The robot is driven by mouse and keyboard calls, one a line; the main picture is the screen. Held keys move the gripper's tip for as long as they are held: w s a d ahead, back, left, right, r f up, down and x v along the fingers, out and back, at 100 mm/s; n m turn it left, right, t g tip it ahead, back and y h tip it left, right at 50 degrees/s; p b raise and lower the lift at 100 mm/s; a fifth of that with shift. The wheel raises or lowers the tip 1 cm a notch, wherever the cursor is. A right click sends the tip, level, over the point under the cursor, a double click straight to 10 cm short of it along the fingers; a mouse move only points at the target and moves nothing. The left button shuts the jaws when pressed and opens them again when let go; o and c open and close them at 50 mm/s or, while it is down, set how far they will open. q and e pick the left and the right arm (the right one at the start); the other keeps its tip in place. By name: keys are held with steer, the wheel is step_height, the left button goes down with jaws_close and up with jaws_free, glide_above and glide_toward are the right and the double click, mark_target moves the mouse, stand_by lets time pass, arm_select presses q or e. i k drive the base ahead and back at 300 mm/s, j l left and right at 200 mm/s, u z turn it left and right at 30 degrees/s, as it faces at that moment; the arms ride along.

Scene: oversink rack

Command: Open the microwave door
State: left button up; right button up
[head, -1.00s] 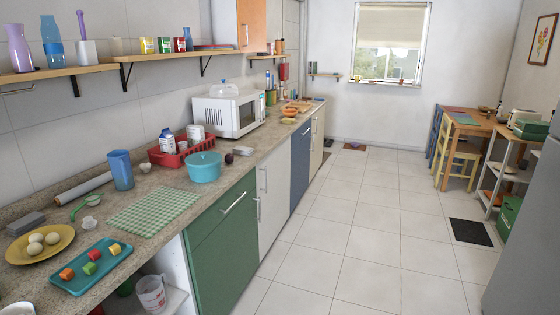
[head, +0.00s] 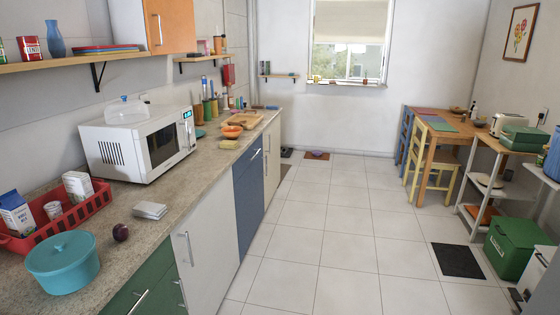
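The white microwave (head: 112,150) stands on the left counter, against the wall, in the head view. Its door (head: 163,147), with a dark window, faces right toward the aisle and looks closed. A lit blue display (head: 187,114) is at the top of the narrow panel at the far end of the front. A clear domed cover (head: 126,111) sits on top of the microwave. Neither of my grippers can be made out in the head view.
A teal pot (head: 63,268), red rack (head: 62,219), grey stack (head: 149,210) and dark round item (head: 120,232) are on the near counter. The floor aisle (head: 325,225) is clear. A green bin (head: 508,252) and an unclear pale object (head: 540,272) are at right.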

mark_target(160, 145)
steer(key=i, duration=1.7)
steer(key=l+z, duration=0.05)
steer(key=l, duration=0.1)
